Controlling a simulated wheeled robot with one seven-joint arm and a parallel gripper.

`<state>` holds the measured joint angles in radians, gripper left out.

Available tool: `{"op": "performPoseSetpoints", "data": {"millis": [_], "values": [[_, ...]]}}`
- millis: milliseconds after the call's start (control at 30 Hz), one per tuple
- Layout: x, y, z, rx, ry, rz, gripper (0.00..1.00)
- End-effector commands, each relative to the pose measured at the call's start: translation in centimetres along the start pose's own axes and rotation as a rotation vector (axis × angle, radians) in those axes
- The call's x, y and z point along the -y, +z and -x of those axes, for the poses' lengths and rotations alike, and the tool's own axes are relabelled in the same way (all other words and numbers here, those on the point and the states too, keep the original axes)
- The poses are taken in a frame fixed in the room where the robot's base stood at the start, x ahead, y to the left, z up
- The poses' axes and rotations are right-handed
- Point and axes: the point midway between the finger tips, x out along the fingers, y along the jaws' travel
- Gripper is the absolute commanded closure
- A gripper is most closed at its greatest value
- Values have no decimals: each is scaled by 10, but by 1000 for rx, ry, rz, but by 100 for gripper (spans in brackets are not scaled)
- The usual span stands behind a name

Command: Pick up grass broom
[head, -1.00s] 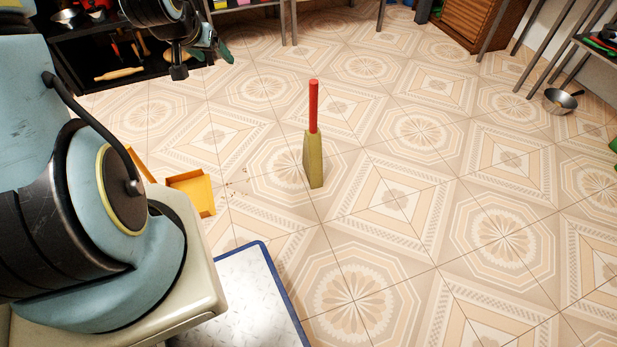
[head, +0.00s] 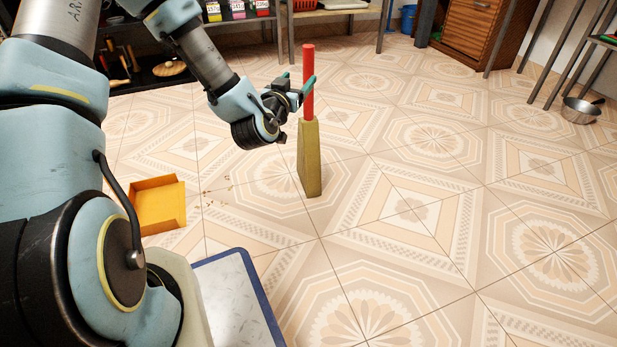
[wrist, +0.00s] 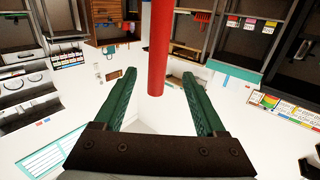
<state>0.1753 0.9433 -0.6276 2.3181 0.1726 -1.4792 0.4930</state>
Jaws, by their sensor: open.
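The grass broom (head: 310,158) stands upright on the tiled floor, with a red handle on top and a flat yellow-green brush block below. My gripper (head: 299,82) is at the upper part of the handle, coming from the left. Its green fingers are open. In the wrist view, the red handle (wrist: 158,45) lies between the two fingers of my gripper (wrist: 161,84), with a gap on each side. The brush block is out of the wrist view.
A yellow dustpan-like tray (head: 160,205) lies on the floor at left, with small crumbs beside it. A blue-edged metal plate (head: 235,300) is at the bottom. A metal pan (head: 580,110) lies at far right. Shelves line the back. The floor right of the broom is clear.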

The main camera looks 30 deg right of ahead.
Motion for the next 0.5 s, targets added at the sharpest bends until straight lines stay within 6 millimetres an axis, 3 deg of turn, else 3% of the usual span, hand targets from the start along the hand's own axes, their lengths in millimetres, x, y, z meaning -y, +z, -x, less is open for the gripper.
{"op": "performPoseSetpoints", "data": {"millis": [333,500], "values": [[-1,3,-45,-18,-6,3,27],[-1,2,-57,-15,-5,3,27]]}}
